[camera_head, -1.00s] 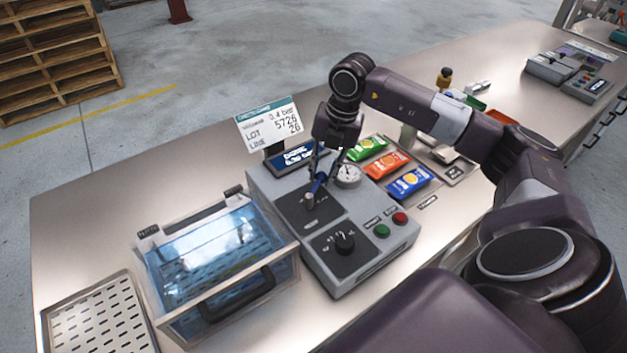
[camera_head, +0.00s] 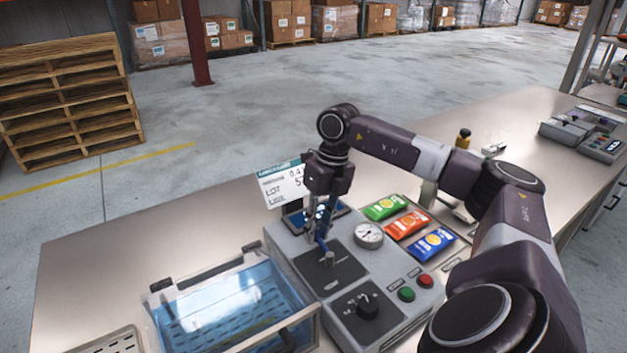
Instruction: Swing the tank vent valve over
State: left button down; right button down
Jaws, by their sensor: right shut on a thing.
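The vent valve is a small lever with a blue handle (camera_head: 321,243) on the dark plate of a grey control box (camera_head: 347,290). The handle points up and slightly left from its grey pivot. My right gripper (camera_head: 321,228) comes down from above and is shut on the handle; its fingers hide the handle's far end. A clear tank (camera_head: 232,310) with blue water and a black handle stands left of the box. My left gripper is not in view.
A gauge (camera_head: 369,235), a black knob (camera_head: 368,307) and green (camera_head: 406,294) and red (camera_head: 426,281) buttons sit on the box. A sign (camera_head: 283,186) stands behind. Green, orange and blue packets (camera_head: 433,243) lie to the right. A perforated tray (camera_head: 110,343) lies front left.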

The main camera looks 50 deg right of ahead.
jog(key=shift+w+a+r+n+p, duration=0.1)
jog(key=shift+w+a+n+p, duration=0.2)
jog(key=shift+a+n, duration=0.35)
jog(key=shift+d+n, duration=0.15)
jog(key=shift+n, duration=0.1)
jog(key=c, duration=1.7)
grip_release()
jog(key=r, duration=0.4)
jog(key=d+r, duration=0.1)
jog(key=r, duration=0.2)
jog(key=d+r, duration=0.1)
jog(key=r, duration=0.3)
jog(key=shift+s+d+r, duration=0.1)
jog(key=shift+r, duration=0.25)
jog(key=shift+f, duration=0.1)
